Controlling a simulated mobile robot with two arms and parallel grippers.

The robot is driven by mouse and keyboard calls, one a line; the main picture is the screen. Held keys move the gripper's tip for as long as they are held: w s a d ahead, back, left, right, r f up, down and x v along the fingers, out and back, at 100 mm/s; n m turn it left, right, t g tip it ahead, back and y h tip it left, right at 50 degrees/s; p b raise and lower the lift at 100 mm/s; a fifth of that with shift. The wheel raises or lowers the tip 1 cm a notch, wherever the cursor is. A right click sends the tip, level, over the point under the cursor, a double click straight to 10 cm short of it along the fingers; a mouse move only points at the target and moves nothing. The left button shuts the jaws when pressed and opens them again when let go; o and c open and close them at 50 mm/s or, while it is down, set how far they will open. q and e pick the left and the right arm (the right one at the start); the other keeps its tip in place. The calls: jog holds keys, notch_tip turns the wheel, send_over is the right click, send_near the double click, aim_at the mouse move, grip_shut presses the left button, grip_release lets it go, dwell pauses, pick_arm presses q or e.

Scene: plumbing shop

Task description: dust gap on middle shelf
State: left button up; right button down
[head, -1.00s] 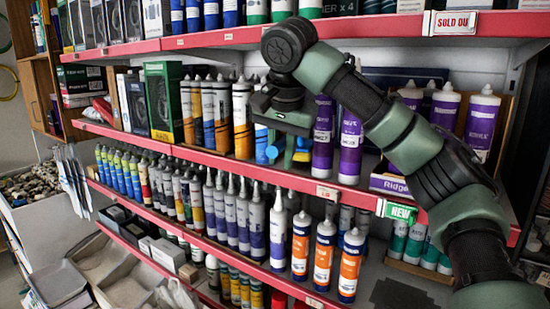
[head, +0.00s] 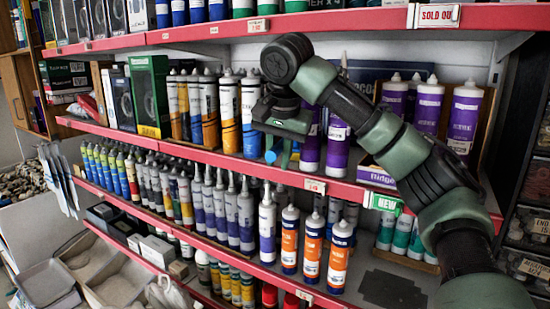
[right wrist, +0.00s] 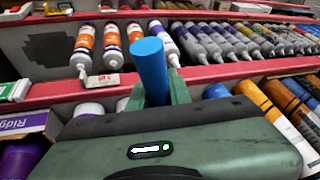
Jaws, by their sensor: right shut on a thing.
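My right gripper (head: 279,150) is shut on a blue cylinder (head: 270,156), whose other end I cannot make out. In the right wrist view the blue cylinder (right wrist: 150,66) stands up between the two green fingers. The gripper is in front of the shelf with the red edge (head: 225,160), between white-and-yellow tubes (head: 228,112) and purple tubes (head: 337,145). A dark grey patch (head: 390,290) lies on bare shelf one level lower, right of the orange-and-white tubes (head: 312,250). It also shows in the right wrist view (right wrist: 50,47). My left gripper is out of view.
A red-edged shelf (head: 330,20) with a sold-out sign (head: 434,15) runs above my arm. Grey trays (head: 48,283) are at lower left.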

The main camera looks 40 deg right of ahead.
jog(key=s+a+r, duration=0.1)
jog(key=s+a, duration=0.2)
jog(key=a, duration=0.5)
jog(key=s+a+r, duration=0.2)
jog(key=s+a, duration=0.2)
jog(key=a, duration=0.5)
jog(key=shift+a, duration=0.25)
dwell(1.0)
dwell(0.8)
